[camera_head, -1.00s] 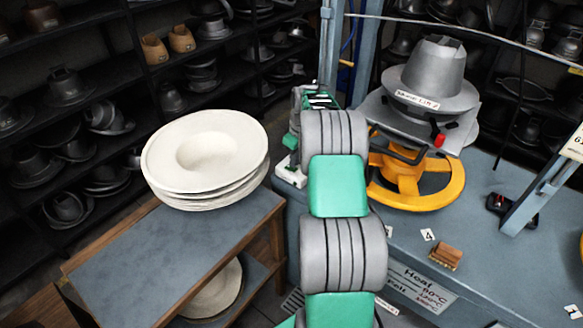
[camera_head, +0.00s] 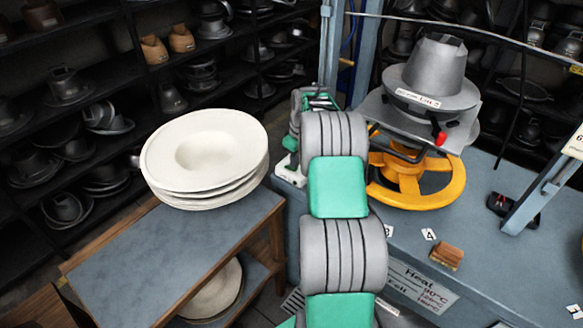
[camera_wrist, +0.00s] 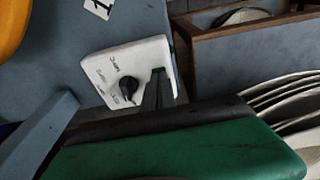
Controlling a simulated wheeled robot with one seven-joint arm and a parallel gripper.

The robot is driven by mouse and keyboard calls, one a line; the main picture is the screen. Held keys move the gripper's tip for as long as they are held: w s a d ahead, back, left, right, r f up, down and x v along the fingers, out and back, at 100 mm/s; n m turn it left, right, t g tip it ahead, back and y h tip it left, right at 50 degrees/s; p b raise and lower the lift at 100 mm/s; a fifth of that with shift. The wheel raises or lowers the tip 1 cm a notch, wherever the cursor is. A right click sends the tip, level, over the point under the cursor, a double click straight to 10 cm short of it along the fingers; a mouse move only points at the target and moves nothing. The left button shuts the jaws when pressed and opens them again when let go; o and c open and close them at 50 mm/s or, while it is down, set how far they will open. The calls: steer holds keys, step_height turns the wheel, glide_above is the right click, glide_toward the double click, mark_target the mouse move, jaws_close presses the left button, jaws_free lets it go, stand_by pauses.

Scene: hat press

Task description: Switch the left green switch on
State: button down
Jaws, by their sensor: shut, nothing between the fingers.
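A white switch box (camera_wrist: 115,68) with a black rotary knob (camera_wrist: 129,88) and printed lettering is on the blue-grey surface in the wrist view. A small green part (camera_wrist: 157,71), which looks like a green switch, shows at the box's right side, partly hidden by my gripper. My gripper (camera_wrist: 158,82) is shut and empty, its dark tips at that green part. I cannot tell whether they touch it, nor whether the switch is on or off. In the head view the white box (camera_head: 286,171) shows only partly, behind my arm.
A stack of pale felt hats (camera_head: 205,152) lies on a wooden-edged side table (camera_head: 170,258) left of my arm. A yellow handwheel (camera_head: 440,193) under a grey metal hat form (camera_head: 432,75) stands to the right. Dark shelves of moulds fill the back.

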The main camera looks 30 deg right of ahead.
steer(key=shift+f, duration=0.3)
steer(key=shift+r, duration=0.15)
steer(key=shift+r+p, duration=1.65)
steer(key=shift+r, duration=1.75)
